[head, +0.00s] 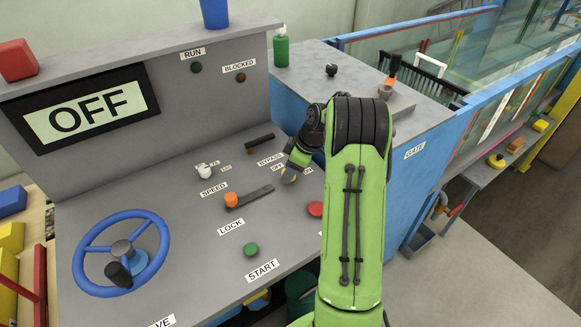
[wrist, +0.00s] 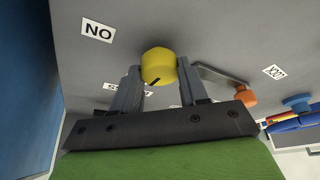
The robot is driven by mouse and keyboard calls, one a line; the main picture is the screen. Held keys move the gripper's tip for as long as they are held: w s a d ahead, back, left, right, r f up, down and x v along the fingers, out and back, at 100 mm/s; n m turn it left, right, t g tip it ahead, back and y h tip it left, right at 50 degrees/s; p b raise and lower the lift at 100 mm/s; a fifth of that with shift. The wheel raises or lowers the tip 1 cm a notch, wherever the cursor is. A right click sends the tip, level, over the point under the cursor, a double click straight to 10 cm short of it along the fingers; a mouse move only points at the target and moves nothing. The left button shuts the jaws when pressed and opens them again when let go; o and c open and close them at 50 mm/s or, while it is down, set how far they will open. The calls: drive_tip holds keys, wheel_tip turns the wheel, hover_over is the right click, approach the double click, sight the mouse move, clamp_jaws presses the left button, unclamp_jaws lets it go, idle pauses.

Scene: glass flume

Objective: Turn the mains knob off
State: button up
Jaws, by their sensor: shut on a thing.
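The yellow knob (wrist: 159,66) sits on the grey panel in the wrist view, with a short dark mark on its face. My gripper (wrist: 157,72) has one finger on each side of it and is shut on it. A label (wrist: 98,31) near the knob reads as ON upside down; another label behind the fingers is mostly hidden. In the head view my gripper (head: 290,174) is down at the panel near the BYPASS label, and my arm hides part of this area. The display (head: 88,114) reads OFF.
An orange-ended lever (head: 232,200) lies left of my gripper, and it also shows in the wrist view (wrist: 246,96). A red button (head: 315,208), a green START button (head: 251,250) and a dark bar (head: 259,143) are nearby. A blue handwheel (head: 84,258) stands at the left.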

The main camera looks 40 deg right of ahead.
drive_tip(key=shift+n, duration=0.6)
drive_tip(key=o, duration=1.1)
drive_tip(key=shift+c, duration=0.2)
drive_tip(key=p+v, duration=0.4)
drive_tip(key=v, duration=1.1)
drive_tip(key=shift+d+r+p, duration=0.35)
drive_tip(key=shift+d+p, duration=0.05)
